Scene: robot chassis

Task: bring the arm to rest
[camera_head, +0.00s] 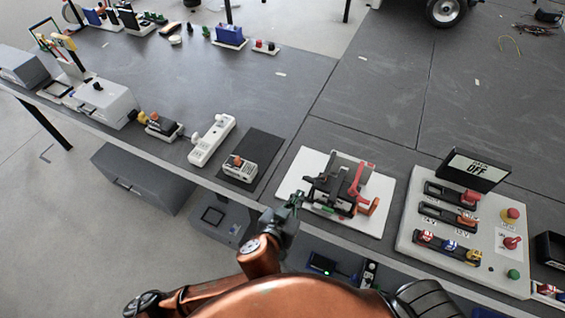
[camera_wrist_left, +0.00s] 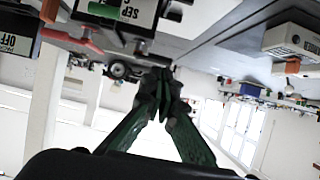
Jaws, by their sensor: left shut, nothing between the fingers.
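My left gripper (camera_head: 294,201) is at the front edge of the workbench (camera_head: 240,75), just left of a white board (camera_head: 295,180) that carries a black device with red and orange levers (camera_head: 345,185). In the left wrist view, the green fingers of my left gripper (camera_wrist_left: 165,85) meet at their tips, with nothing between them. The wrist view is tilted, with the bench along its top. The copper-coloured left arm (camera_head: 262,258) comes up from the bottom of the head view. My right gripper does not show in either view.
A white panel (camera_head: 410,225) with switches, knobs and an OFF display stands at the right. A dark mat (camera_head: 262,150) with a small white box (camera_head: 238,168), a white power strip (camera_head: 212,140) and several boxes line the left front. The bench's middle is mostly clear.

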